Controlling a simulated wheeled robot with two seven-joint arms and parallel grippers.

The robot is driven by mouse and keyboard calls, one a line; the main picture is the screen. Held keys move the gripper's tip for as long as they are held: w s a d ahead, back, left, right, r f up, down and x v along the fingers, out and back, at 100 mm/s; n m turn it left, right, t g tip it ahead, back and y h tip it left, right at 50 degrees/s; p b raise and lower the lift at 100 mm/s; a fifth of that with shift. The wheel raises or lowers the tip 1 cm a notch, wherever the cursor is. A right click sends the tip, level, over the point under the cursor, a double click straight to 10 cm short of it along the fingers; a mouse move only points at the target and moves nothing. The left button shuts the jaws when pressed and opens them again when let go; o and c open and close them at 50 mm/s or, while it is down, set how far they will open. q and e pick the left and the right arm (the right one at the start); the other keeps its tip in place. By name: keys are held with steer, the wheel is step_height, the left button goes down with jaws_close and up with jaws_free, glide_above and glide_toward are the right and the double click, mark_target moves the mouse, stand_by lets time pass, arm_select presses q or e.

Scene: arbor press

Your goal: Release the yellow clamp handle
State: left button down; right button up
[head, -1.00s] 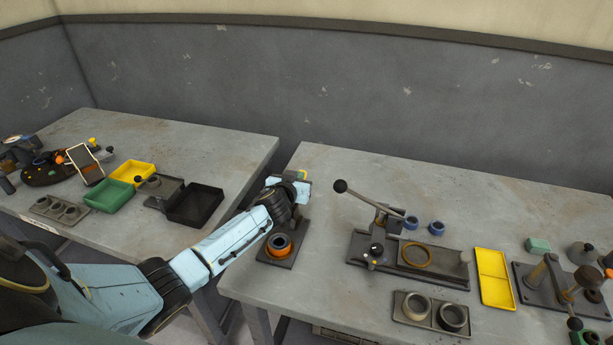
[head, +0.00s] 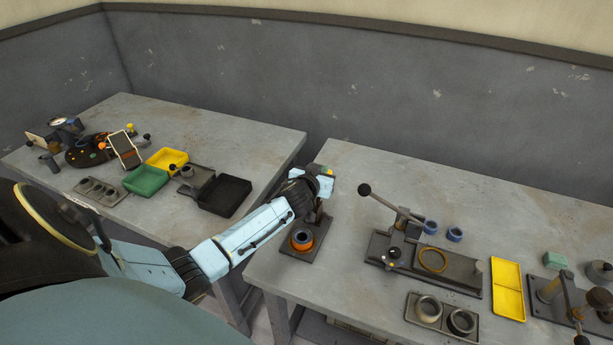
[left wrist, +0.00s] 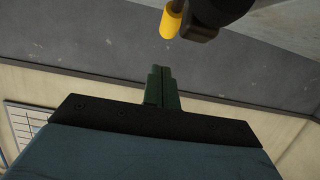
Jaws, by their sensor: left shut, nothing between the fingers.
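The yellow clamp handle (left wrist: 171,20) shows at the top of the left wrist view, beside a dark clamp part. In the head view a small yellow bit of it (head: 330,171) shows just past my left gripper (head: 324,184). The clamp stands on a dark base plate (head: 318,236) near the left end of the right table, with an orange ring (head: 302,240) around a dark cup. My left gripper hides much of the clamp. In the left wrist view its green fingers (left wrist: 161,72) are together and empty, apart from the handle. My right gripper is out of view.
Right of the clamp stands a lever press (head: 390,245) with a black-knobbed lever. A gap separates the left table (head: 200,125), which holds several trays. The right table's back is clear.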

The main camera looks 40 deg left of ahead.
arm_select(q)
steer(key=v, duration=0.9)
steer(key=shift+f, duration=0.2)
steer(key=shift+s, duration=0.1)
